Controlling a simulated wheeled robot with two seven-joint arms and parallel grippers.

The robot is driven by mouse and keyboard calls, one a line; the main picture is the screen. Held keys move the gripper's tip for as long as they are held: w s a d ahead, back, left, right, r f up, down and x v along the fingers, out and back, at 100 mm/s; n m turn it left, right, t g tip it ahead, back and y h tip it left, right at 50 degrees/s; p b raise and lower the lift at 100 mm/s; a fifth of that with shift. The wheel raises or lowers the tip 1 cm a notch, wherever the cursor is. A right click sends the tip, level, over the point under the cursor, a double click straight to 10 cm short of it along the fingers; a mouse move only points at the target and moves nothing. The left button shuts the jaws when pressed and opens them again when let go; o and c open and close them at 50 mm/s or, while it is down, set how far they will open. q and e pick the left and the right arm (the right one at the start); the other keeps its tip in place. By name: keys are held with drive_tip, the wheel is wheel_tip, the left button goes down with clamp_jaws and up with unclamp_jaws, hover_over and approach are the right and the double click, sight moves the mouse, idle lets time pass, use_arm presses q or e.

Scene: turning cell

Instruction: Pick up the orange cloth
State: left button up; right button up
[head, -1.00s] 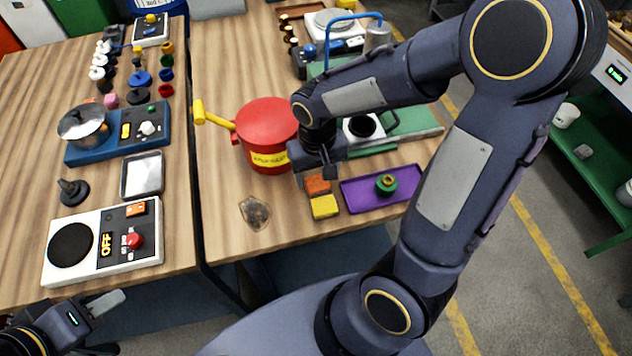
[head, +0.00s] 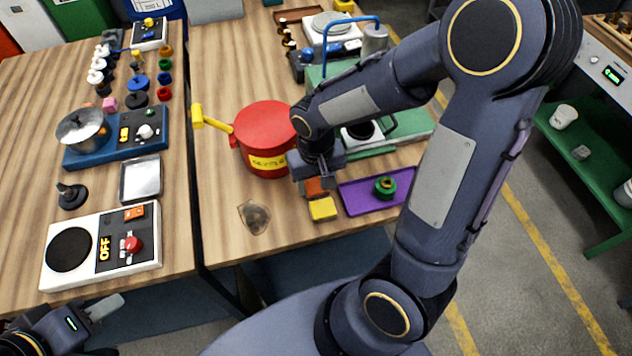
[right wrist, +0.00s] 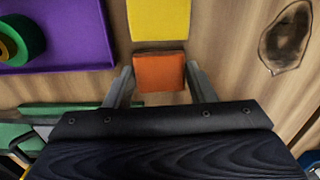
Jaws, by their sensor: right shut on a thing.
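The orange cloth (head: 314,188) is a small folded block on the right-hand table, just behind a yellow cloth (head: 322,209). In the right wrist view the orange cloth (right wrist: 160,72) sits between the two fingertips of my right gripper (right wrist: 161,78), with a finger against each side. The yellow cloth (right wrist: 159,18) lies close beside it there. In the head view my right gripper (head: 319,180) comes down over the orange cloth and hides part of it. My left gripper (head: 103,308) is empty at the lower left, off the table's front edge; its finger gap is unclear.
A purple tray (head: 355,202) with a green ring (head: 385,187) is right of the cloths. A red pot (head: 265,130) with a yellow handle stands behind them to the left. A dark patch (head: 254,217) marks the wood. The table's front edge is close to the yellow cloth.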

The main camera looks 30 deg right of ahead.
sight(316, 184)
wheel_tip(316, 184, up, 3)
drive_tip(key=shift+r, duration=0.15)
drive_tip(key=s+a+r, duration=0.2)
drive_tip(key=s+r, duration=0.2)
drive_tip(key=s, duration=0.2)
drive_tip(key=s+a+r, duration=0.3)
drive_tip(key=s+r, duration=0.2)
drive_tip(key=s, duration=0.2)
drive_tip(key=shift+a+r+b, duration=0.3)
drive_tip(key=shift+a, duration=0.05)
drive_tip(key=o, duration=0.3)
drive_tip(key=shift+w, duration=0.1)
drive_tip(key=shift+c, duration=1.1)
